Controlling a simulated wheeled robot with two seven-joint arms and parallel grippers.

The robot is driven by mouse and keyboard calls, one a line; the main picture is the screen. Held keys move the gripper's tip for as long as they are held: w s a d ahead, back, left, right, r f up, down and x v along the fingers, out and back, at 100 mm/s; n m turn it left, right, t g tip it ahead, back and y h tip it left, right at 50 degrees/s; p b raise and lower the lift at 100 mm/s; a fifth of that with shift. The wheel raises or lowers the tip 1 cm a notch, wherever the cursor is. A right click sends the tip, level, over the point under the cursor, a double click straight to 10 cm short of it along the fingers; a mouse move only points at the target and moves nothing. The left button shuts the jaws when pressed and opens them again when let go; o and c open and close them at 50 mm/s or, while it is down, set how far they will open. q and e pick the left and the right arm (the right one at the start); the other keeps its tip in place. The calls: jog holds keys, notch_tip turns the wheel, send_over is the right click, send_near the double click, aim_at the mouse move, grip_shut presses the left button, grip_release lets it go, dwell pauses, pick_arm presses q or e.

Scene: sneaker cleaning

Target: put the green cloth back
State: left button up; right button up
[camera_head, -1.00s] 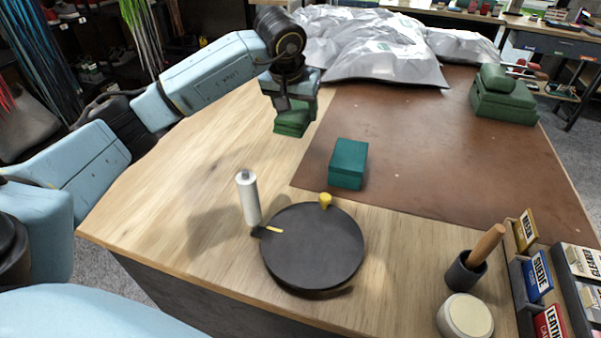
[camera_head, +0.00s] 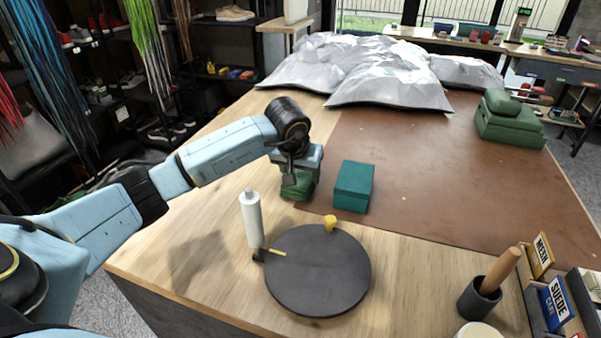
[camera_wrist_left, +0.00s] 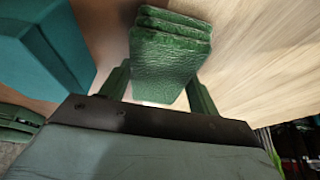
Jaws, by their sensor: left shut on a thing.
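The green cloth (camera_wrist_left: 165,60) is a folded, layered stack between the fingers of my left gripper (camera_wrist_left: 158,88) in the left wrist view. In the head view the left gripper (camera_head: 298,182) points down, with the green cloth (camera_head: 297,190) under it, low over the wood near the edge of the brown mat. I cannot tell whether the cloth touches the table. A teal box (camera_head: 354,187) stands just right of it, and it also shows at the left of the wrist view (camera_wrist_left: 40,50). My right gripper is not seen.
A green stack (camera_head: 510,125) sits at the far right of the brown mat (camera_head: 440,165). Silver bags (camera_head: 385,75) lie at the back. A brush cup (camera_head: 479,299) is front right.

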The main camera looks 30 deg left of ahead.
pick_arm(q)
jog(key=o, duration=0.8)
jog(key=shift+o, duration=0.4)
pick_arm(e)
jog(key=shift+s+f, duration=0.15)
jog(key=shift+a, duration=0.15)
pick_arm(q)
jog(key=shift+r, duration=0.25)
jog(key=p+v, duration=0.1)
jog(key=v, duration=1)
jog(key=shift+s+r, duration=0.3)
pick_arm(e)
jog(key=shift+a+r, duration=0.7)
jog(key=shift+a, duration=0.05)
pick_arm(q)
jog(key=shift+d, duration=0.1)
